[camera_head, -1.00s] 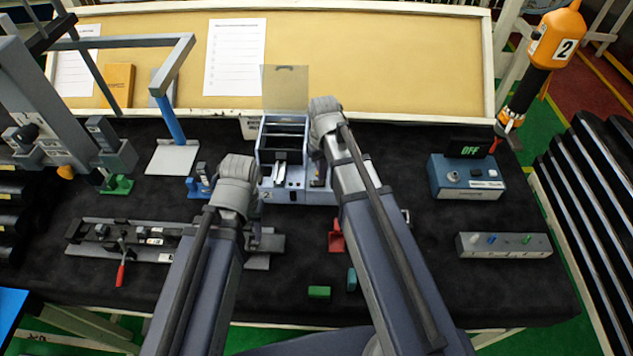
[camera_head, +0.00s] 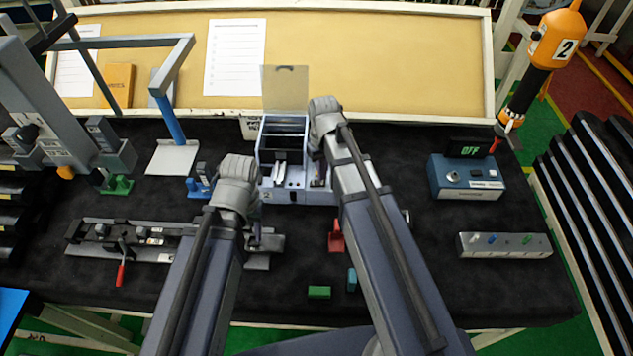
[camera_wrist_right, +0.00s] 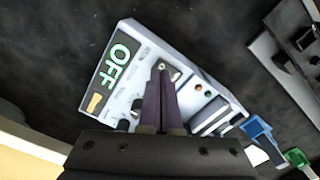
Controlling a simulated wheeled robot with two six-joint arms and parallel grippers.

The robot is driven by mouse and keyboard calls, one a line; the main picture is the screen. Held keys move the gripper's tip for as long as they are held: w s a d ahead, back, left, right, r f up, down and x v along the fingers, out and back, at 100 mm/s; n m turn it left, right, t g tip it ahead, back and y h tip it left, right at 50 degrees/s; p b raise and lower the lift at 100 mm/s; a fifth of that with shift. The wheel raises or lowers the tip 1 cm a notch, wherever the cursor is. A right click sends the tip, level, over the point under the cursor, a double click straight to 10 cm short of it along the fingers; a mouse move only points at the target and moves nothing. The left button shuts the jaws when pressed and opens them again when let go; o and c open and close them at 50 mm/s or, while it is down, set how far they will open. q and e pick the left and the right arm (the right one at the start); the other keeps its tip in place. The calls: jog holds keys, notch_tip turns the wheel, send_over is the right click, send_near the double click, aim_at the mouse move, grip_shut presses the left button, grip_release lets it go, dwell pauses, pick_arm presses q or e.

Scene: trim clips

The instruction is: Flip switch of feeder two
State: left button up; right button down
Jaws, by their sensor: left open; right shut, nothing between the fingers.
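The feeder (camera_head: 297,190) with a raised clear lid stands at the middle of the table and carries a small "2" label. In the right wrist view a pale panel (camera_wrist_right: 192,82) shows a green OFF display (camera_wrist_right: 115,62), knobs and small buttons. My right gripper (camera_wrist_right: 162,72) is shut and empty, with its tips over this panel, right beside a small round metal switch (camera_wrist_right: 172,74). I cannot tell whether they touch. In the head view my right arm hides its fingers. My left gripper (camera_head: 256,218) is open, partly hidden by its own wrist, above the dark rail fixture.
A blue box (camera_head: 465,180) with another OFF display and a grey button strip (camera_head: 505,246) are at the right. Red (camera_head: 336,237) and green (camera_head: 319,292) clips lie front centre. A rail fixture (camera_head: 120,240) with a red handle is at the left.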

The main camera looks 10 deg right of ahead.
aim_at(322, 183)
pick_arm(q)
jog(key=shift+f+b, duration=0.95)
pick_arm(e)
jog(key=shift+f, duration=0.95)
pick_arm(q)
jog(key=shift+r, duration=0.2)
pick_arm(e)
jog(key=shift+r, duration=0.2)
notch_tip(322, 183, up, 7)
jog(key=p, duration=0.7)
pick_arm(q)
notch_tip(322, 183, up, 7)
pick_arm(e)
jog(key=shift+f, duration=0.1)
pick_arm(q)
jog(key=shift+f, duration=0.2)
pick_arm(e)
jog(key=shift+f, duration=0.1)
